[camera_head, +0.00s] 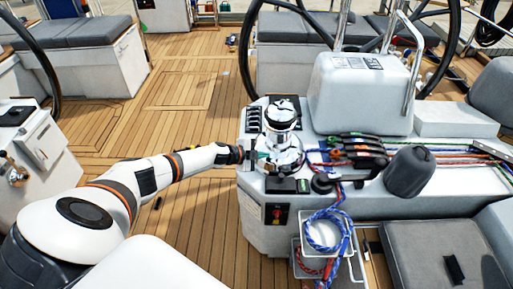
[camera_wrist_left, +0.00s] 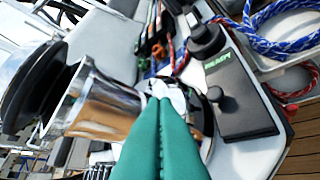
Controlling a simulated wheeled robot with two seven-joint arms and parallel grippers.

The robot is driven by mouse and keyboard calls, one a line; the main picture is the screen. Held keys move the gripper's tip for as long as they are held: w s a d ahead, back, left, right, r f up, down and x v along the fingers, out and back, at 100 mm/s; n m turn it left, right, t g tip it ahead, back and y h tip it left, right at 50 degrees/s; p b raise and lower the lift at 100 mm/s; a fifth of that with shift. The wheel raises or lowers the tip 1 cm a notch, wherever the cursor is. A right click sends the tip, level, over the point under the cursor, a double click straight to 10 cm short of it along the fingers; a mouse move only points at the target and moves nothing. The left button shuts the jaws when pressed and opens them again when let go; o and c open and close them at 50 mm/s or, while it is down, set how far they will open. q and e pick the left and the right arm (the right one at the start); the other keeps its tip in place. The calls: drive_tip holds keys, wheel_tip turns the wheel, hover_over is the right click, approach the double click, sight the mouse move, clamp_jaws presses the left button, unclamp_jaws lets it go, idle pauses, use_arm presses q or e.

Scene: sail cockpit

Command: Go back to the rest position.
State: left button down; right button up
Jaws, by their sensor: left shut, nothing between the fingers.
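My left gripper (camera_head: 256,157) is at the end of my white arm, which reaches in from the left to the cockpit console (camera_head: 258,215). In the left wrist view its two green fingers (camera_wrist_left: 163,92) lie together with nothing between them. In the head view the fingertips are close to the base of a chrome winch (camera_head: 283,120); I cannot tell whether they touch. The winch (camera_wrist_left: 95,105) stands left of the fingers in the wrist view. My right gripper is not in view.
A black control box (camera_wrist_left: 240,100) lies right of the fingers. Coiled blue and red ropes (camera_head: 322,232) hang in a bin on the console's front. Rope clutches (camera_head: 360,150) and a steering wheel (camera_head: 248,50) stand nearby. The teak deck (camera_head: 190,210) left of the console is mostly clear.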

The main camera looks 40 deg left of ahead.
use_arm(q)
drive_tip(key=shift+s+a+r, duration=0.35)
drive_tip(key=shift+a+r, duration=0.2)
drive_tip(key=shift+s+a+r, duration=0.35)
drive_tip(key=shift+a+r, duration=0.15)
drive_tip(key=shift+r, duration=0.05)
